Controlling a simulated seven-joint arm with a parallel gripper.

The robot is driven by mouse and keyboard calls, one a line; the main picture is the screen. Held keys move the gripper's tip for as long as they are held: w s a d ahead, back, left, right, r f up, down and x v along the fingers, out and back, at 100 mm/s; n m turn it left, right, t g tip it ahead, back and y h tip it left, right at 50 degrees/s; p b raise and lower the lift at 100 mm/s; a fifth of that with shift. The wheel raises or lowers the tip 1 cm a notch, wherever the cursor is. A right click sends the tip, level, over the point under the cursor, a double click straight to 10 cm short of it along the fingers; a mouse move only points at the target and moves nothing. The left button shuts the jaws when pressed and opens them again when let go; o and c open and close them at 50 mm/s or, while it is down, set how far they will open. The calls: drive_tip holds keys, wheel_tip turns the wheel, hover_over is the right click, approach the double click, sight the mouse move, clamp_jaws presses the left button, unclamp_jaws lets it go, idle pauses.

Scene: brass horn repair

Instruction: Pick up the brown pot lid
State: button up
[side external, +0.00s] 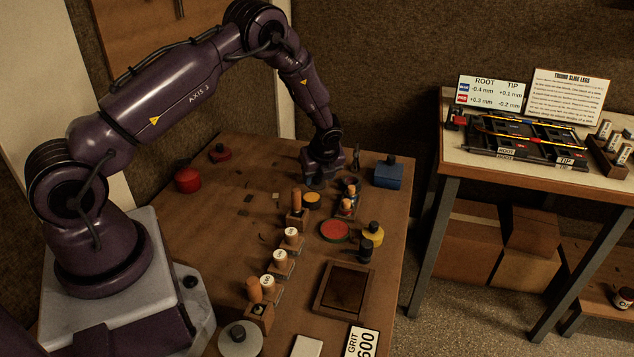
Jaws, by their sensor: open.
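My gripper (320,180) points down near the far end of the wooden work table, low over the top. It is open; its fingertips are small and dark here, and I see nothing held between them. I cannot pick out a clearly brown pot lid. Small dark pieces lie left of my gripper, and my gripper may hide something beneath it. A yellow-orange disc (312,201) lies just in front of it.
A blue pot (388,174) stands right of my gripper. A red disc (334,231), yellow pot (373,235), dark bottle (365,251) and wooden-handled tools stand nearer. A red pot (188,180) stands left. A brown tray (344,289) lies in front.

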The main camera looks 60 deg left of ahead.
drive_tip(key=shift+a+f, duration=0.15)
drive_tip(key=shift+f, duration=0.15)
clamp_jaws()
drive_tip(key=shift+r, duration=0.1)
